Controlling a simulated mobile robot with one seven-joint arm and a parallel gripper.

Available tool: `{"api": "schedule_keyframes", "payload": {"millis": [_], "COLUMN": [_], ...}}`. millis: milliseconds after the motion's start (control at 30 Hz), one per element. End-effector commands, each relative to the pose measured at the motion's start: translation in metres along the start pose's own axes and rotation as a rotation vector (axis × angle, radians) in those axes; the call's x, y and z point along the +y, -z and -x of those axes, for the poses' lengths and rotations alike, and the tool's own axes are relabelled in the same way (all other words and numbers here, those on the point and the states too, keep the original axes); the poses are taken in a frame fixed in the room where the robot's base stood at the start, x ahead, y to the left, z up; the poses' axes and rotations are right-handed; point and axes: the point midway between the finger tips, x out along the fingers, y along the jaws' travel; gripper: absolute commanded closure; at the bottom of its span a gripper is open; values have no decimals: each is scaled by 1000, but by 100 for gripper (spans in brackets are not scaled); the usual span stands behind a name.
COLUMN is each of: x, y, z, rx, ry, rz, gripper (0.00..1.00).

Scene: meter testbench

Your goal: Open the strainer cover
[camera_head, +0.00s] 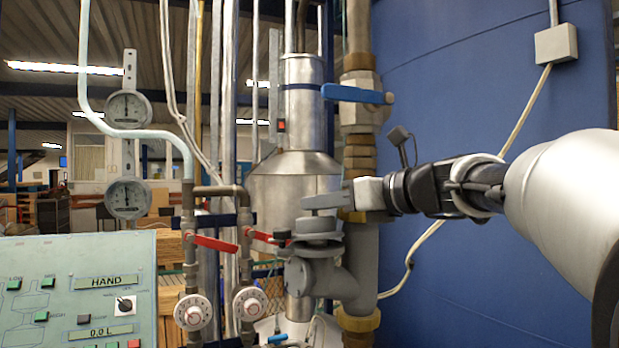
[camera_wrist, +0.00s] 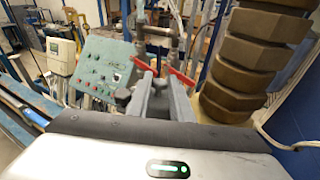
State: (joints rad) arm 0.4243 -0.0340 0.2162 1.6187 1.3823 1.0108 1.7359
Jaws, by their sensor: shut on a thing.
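The grey strainer (camera_head: 340,275) sits on the vertical brass and grey pipe in the head view. Its round strainer cover (camera_head: 318,240) is on the body, at the upper left end of the strainer. My gripper (camera_head: 318,203) reaches in from the right, and its grey fingers are at the top of the cover. They are shut on the cover's upper part, which they mostly hide. In the wrist view the two fingers of my gripper (camera_wrist: 166,85) point away, close together. What lies between their tips is hard to make out there.
Two red valve handles (camera_head: 215,243) (camera_head: 262,237) are just left of the cover. A blue lever (camera_head: 355,94) is above. A green control panel (camera_head: 75,290) stands at lower left. A blue tank (camera_head: 480,80) fills the right, with a pale cable (camera_head: 430,230) along it.

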Motion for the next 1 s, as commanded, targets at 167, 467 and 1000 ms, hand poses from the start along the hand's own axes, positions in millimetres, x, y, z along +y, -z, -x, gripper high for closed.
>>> {"api": "schedule_keyframes", "payload": {"millis": [167,467,1000], "x": [0,-5,-5], "y": [-16,-15,-14], "z": [-4,-12,-12], "rx": [77,185,186], "ry": [-3,0,1], "rz": [-32,-77,-77], "gripper": [100,100,64]}}
